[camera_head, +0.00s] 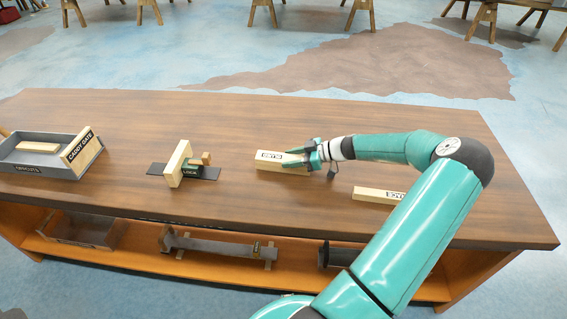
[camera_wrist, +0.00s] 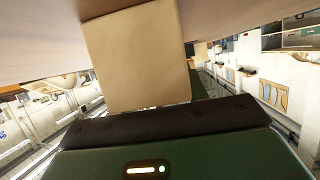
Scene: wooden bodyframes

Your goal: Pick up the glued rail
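In the wrist view the pale wood (camera_wrist: 140,60) is large and close, just beyond the dark edge of my gripper (camera_wrist: 165,128). One finger hides part of the rail end, and I cannot tell whether the fingers press on it.
A second labelled wooden piece (camera_head: 378,194) lies to the right, partly behind my arm. A wooden piece stands upright on a dark plate (camera_head: 205,173) to the left. A grey tray (camera_head: 40,162) with a labelled board is at the far left. A lower shelf (camera_head: 140,254) holds dark fixtures.

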